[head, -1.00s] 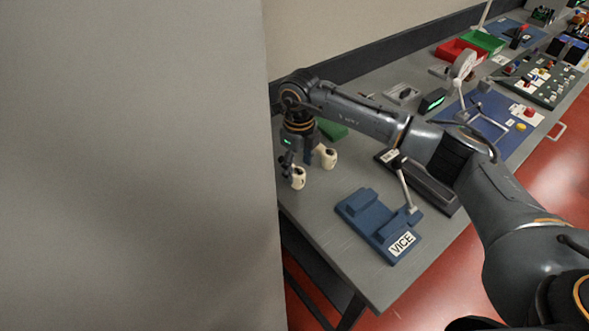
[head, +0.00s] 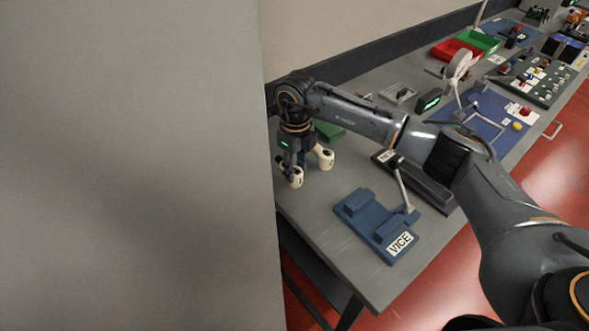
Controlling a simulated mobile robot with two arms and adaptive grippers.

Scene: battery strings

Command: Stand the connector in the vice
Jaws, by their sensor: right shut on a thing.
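The blue vice (head: 362,213), with a white VICE label and a grey lever, sits near the front edge of the grey bench. My right gripper (head: 311,169) points down at the bench's left end, behind and left of the vice. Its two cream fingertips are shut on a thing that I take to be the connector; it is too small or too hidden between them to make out. The gripper is close to the bench top, clear of the vice. My left gripper is not in view.
A green block (head: 329,131) lies behind my right gripper. A dark grey tray (head: 432,188) lies beside the vice, under my right arm. A blue mat (head: 490,108) and red bin (head: 452,49) are farther right. A grey wall panel (head: 130,165) fills the left.

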